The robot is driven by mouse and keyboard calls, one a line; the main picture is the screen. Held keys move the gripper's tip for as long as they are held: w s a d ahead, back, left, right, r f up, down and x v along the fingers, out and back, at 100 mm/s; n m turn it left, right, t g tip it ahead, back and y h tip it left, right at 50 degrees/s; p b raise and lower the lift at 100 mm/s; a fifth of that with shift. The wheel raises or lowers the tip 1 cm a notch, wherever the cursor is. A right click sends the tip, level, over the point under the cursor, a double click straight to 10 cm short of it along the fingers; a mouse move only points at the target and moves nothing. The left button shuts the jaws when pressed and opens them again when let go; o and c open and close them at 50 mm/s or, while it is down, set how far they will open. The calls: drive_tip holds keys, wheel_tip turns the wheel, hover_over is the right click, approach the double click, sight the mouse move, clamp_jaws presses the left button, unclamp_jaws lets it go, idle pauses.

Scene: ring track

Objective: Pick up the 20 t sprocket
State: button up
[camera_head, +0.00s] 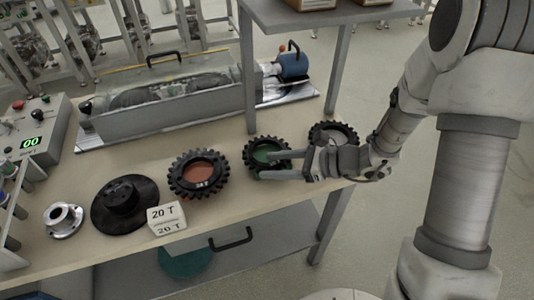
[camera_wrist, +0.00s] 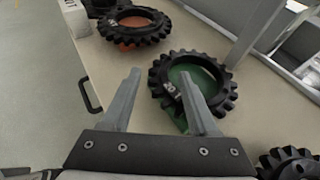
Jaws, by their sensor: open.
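Three black toothed sprockets stand in a row on the bench: one with a red-brown centre (camera_head: 185,188), one with a green centre (camera_head: 250,152), and one with a grey centre (camera_head: 346,130). A white card marked "20 T" (camera_head: 167,218) stands at the bench's front edge, left of the red-centred sprocket. I cannot read the sprockets' own labels surely. My gripper (camera_head: 266,165) is open and empty at the green-centred sprocket. In the wrist view my right finger overlaps that sprocket (camera_wrist: 222,97); contact cannot be told. The red-centred one (camera_wrist: 150,33) lies beyond it, the grey-centred one (camera_wrist: 285,165) at lower right.
A black flanged disc (camera_head: 110,210) and a small metal hub (camera_head: 63,220) sit at the left, near a control box (camera_head: 35,130). A long machine with a clear cover (camera_head: 160,100) fills the back. A raised shelf post (camera_head: 248,85) stands behind the green-centred sprocket.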

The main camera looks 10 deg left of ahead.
drive_tip(key=shift+x, duration=1.05)
clamp_jaws()
drive_tip(key=shift+s, duration=0.1)
drive_tip(key=shift+d+f, duration=0.15)
idle(0.4)
